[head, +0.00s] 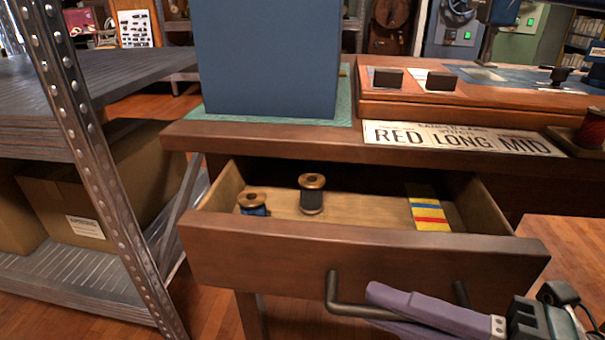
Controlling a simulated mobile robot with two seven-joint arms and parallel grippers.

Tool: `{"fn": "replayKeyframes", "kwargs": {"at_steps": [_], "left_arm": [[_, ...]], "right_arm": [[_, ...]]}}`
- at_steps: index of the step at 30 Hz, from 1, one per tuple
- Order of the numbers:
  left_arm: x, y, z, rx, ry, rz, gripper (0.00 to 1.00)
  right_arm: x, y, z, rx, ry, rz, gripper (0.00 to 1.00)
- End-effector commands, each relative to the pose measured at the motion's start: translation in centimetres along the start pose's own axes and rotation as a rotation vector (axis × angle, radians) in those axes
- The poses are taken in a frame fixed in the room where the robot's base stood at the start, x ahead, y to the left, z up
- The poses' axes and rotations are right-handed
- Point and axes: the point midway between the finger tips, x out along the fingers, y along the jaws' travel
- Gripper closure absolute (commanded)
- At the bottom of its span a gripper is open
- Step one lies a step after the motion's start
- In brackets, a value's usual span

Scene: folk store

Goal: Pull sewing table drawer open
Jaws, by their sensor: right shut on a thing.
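The sewing table (290,143) is dark brown wood. Its drawer (250,262) stands open, pulled out toward me, with the inside showing. The drawer's dark bar handle (332,290) is on the front panel. My right gripper (385,305) comes in from the lower right with purple fingers, shut on the handle. The fingers cover the middle of the handle. Inside the drawer are a spool with dark thread (312,196), a spool with blue thread (252,205) and a yellow, red and blue striped item (430,214). My left gripper is not in view.
A blue box (268,60) stands on a green mat on the tabletop. A plate reading RED LONG MID (460,138) lies at the table's front edge. A metal shelf post (95,165) stands close on the left. Wooden floor (570,260) shows at the right.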

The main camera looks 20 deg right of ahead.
Motion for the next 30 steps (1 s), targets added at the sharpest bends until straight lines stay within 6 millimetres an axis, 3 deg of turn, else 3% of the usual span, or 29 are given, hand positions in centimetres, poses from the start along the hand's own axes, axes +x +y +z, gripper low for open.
{"fn": "replayKeyframes", "kwargs": {"at_steps": [1, 6, 12, 29, 30], "left_arm": [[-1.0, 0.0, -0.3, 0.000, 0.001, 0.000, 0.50], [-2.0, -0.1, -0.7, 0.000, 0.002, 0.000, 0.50], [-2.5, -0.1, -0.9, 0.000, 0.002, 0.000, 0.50], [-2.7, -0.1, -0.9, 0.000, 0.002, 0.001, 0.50], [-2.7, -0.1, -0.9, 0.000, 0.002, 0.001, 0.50]], "right_arm": [[-0.5, 0.3, -1.2, 0.006, -0.003, 0.002, 1.00], [-1.7, -0.6, -4.2, 0.003, -0.002, 0.003, 1.00], [-2.6, -1.2, -6.4, 0.000, -0.001, 0.004, 1.00], [-3.0, -1.6, -7.4, -0.003, 0.002, 0.004, 1.00], [-3.0, -1.6, -7.4, -0.003, 0.002, 0.004, 0.83]]}}
